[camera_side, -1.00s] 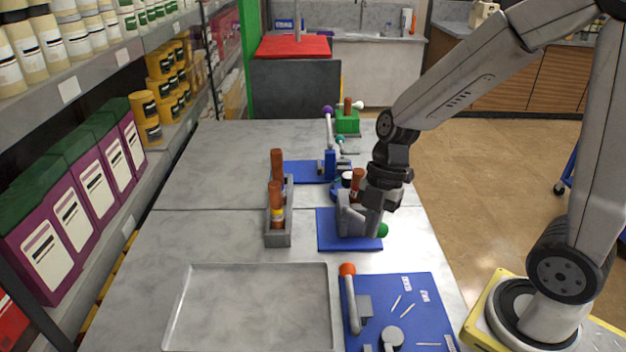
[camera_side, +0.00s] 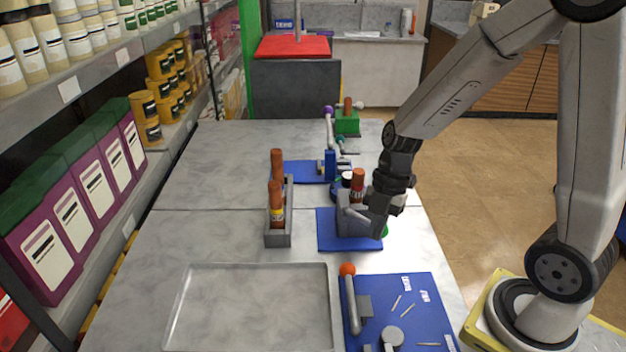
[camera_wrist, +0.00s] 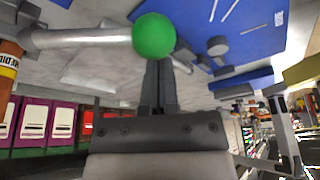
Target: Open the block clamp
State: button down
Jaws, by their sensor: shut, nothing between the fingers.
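The block clamp is a grey block (camera_side: 351,219) on a blue base plate (camera_side: 345,245), near the right side of the table in the side view. Its green ball (camera_side: 386,231) is partly hidden behind my gripper (camera_side: 377,232). In the wrist view the green ball (camera_wrist: 154,35) sits at the end of a silver lever (camera_wrist: 85,38). My gripper (camera_wrist: 158,68) is shut and empty, with its fingertips right at the ball. I cannot tell whether they touch it. A brown-topped cylinder (camera_side: 358,181) stands upright at the clamp.
A grey rack (camera_side: 278,239) with brown-topped cylinders stands left of the clamp. In front are an empty grey tray (camera_side: 178,310) and a blue board (camera_side: 415,300) with an orange-ball lever (camera_side: 347,270). Behind is another blue fixture (camera_side: 302,171). The table's left part is clear.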

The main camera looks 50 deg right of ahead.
jog(key=shift+s+d+n+g, duration=0.15)
jog(key=shift+d+n+g, duration=0.15)
jog(key=shift+d+n, duration=0.4)
dwell(0.4)
jog(key=shift+d, duration=0.8)
jog(key=shift+w+d, duration=0.25)
jog(key=shift+d, duration=0.55)
jog(key=shift+w+d, duration=0.25)
jog(key=shift+d, duration=0.6)
jog(key=shift+w+d, duration=0.25)
jog(key=shift+d, duration=0.55)
jog(key=shift+s, duration=0.1)
notch_tip(320, 180, up, 10)
